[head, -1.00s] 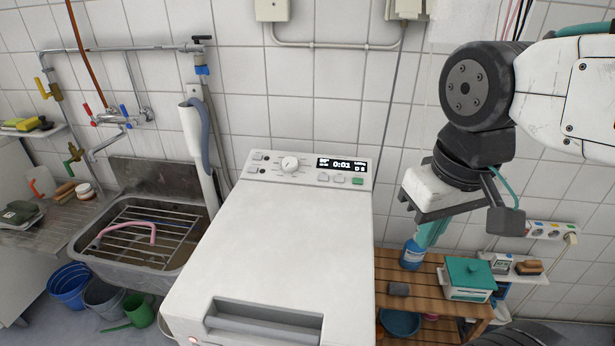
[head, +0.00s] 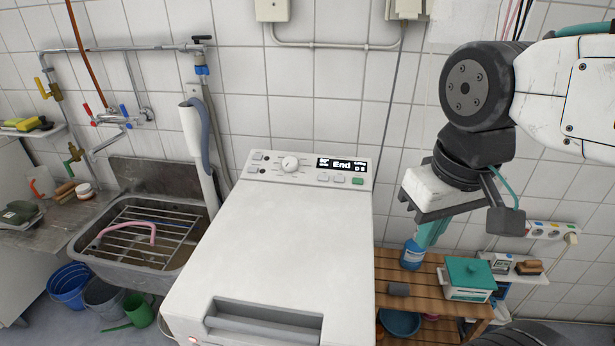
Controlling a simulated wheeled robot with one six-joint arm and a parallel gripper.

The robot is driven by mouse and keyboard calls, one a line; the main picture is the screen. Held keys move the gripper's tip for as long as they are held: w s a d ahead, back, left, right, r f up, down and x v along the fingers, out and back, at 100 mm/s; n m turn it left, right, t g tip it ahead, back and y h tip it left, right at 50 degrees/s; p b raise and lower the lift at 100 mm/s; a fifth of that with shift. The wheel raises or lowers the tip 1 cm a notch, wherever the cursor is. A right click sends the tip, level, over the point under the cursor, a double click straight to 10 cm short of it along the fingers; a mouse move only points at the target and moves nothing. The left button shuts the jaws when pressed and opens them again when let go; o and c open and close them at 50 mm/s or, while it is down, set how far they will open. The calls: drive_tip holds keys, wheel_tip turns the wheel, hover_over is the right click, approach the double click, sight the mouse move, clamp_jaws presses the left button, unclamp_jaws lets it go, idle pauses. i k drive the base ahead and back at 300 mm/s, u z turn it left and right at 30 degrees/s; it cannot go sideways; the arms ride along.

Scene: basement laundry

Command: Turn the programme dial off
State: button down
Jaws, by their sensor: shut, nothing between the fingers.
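The programme dial (head: 290,164) is a round white knob on the control panel at the back of the white top-loading washing machine (head: 270,240). The display (head: 341,165) to its right reads "End". Small buttons and a green button (head: 358,181) sit below the display. The exact pointer position of the dial is too small to tell. My gripper (head: 432,235) is at the right, pointing down, above the wooden shelf and apart from the machine. Its teal fingers are together and hold nothing.
A wooden slatted shelf (head: 386,267) with a blue bottle (head: 412,255) and a teal-lidded box (head: 468,278) stands right of the machine. A grey hose in a white pipe (head: 195,140) rises at the left, beside a sink (head: 120,212). Above the machine's lid is free.

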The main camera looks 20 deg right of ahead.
sight(290, 164)
drive_tip(key=u, duration=0.8)
drive_tip(key=k, duration=1.35)
drive_tip(key=z, duration=0.55)
drive_tip(key=i, duration=0.9)
drive_tip(key=u, duration=0.05)
